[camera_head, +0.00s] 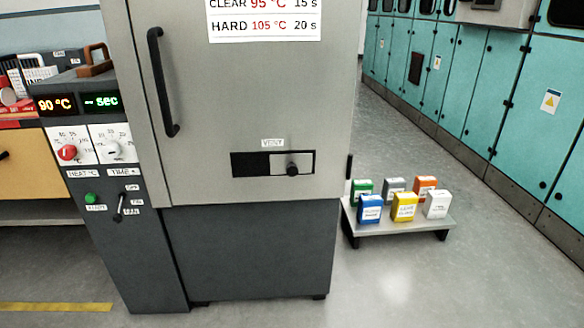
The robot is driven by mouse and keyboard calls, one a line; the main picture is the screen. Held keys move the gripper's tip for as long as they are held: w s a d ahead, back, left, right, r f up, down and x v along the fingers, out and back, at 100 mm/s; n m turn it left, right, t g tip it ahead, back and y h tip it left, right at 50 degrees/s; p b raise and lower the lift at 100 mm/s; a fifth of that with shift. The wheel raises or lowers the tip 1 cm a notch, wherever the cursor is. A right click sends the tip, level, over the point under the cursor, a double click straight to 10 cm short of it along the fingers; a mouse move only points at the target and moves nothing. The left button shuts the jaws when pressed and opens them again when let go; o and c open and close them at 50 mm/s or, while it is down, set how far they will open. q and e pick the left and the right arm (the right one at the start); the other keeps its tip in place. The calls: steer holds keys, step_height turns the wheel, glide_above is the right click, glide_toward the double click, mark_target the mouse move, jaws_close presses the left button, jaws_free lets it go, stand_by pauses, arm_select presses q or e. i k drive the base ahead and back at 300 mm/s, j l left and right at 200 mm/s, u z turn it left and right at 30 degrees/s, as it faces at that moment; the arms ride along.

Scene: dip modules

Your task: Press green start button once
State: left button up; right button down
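The green button (92,199) sits low on the left side panel of a grey machine (245,110), above a small label that is hard to read. Above are a red knob (68,152) marked HEAT and a white knob (113,149) marked TIME. The displays read 90 °C (55,104) and "-- SEC" (101,101). Neither of my grippers is in view.
The machine has a door handle (162,82) and a vent slider (291,168). A low stand (398,229) with several coloured boxes is on the floor to the right. Teal cabinets (480,90) line the right wall. A workbench with a yellow drawer (30,165) is at left. Floor between is clear.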

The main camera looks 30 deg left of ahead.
mark_target(90, 198)
steer(key=u, duration=1.8)
